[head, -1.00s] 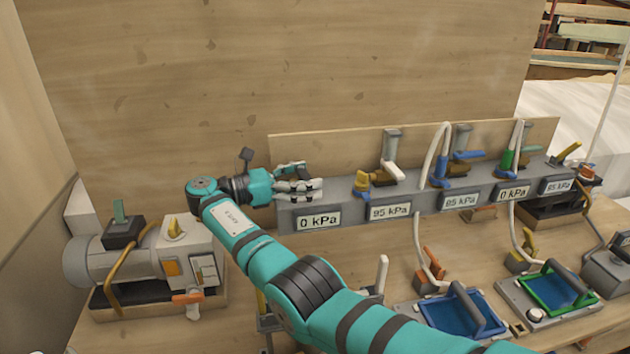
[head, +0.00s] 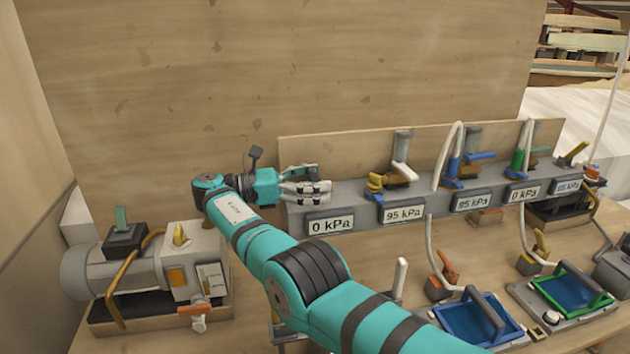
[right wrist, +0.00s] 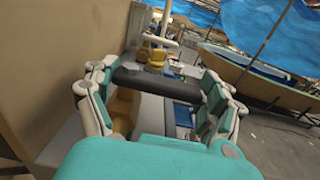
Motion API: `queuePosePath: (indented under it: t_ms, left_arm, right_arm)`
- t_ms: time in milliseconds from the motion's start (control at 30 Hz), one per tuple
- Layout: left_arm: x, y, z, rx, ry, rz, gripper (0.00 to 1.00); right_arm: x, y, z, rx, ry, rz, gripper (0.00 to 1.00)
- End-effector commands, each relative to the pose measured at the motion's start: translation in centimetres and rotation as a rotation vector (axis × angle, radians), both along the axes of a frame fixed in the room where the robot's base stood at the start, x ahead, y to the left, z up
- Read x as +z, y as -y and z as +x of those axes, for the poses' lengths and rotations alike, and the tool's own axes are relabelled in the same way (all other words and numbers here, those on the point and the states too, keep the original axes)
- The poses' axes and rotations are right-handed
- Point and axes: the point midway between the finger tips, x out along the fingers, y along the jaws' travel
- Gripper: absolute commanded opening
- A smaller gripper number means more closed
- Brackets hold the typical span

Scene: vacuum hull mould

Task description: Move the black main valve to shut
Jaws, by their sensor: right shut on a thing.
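My right gripper (head: 322,186) is at the left end of the grey manifold (head: 352,207), just above its first gauge, which reads 0 kPa. In the right wrist view, the black main valve handle (right wrist: 158,79) lies crosswise between the fingers of my right gripper (right wrist: 156,88), which are shut on it. In the head view the fingers hide the handle, so its exact angle to the manifold is hard to tell. My left gripper is not in view.
Yellow (head: 375,184), blue and green valves with white hoses stand along the manifold to the right. A pump (head: 135,270) stands at the left. Blue (head: 468,322) and green-framed moulds (head: 570,288) lie in front. A wooden panel rises behind.

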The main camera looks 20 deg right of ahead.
Motion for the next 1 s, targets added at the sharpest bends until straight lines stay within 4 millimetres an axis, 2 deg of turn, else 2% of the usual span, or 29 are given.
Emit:
queuePosePath:
  t_ms: [33, 67, 167, 400, 533, 800, 1000]
  left_arm:
    - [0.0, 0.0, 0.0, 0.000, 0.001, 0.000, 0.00]
    - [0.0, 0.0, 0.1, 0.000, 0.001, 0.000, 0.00]
    - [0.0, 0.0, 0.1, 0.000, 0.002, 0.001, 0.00]
    - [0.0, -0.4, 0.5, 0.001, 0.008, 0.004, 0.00]
    - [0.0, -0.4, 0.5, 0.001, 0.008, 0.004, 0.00]
    - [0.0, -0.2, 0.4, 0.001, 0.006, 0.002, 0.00]
    - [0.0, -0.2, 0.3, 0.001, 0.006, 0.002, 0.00]
  right_arm:
    - [-0.2, 0.0, 0.0, -0.001, -0.001, 0.005, 0.27]
    - [-0.2, 0.0, 0.0, -0.001, -0.001, 0.005, 0.88]
    - [-0.2, 0.0, 0.0, -0.001, -0.001, 0.004, 1.00]
    - [-0.1, 0.0, 0.0, 0.000, -0.001, 0.002, 1.00]
    - [0.8, 0.0, 0.0, 0.000, 0.003, 0.000, 1.00]
    - [5.9, 0.0, 0.0, 0.000, 0.006, 0.002, 1.00]
    - [8.8, 0.0, 0.0, 0.000, 0.000, 0.002, 1.00]
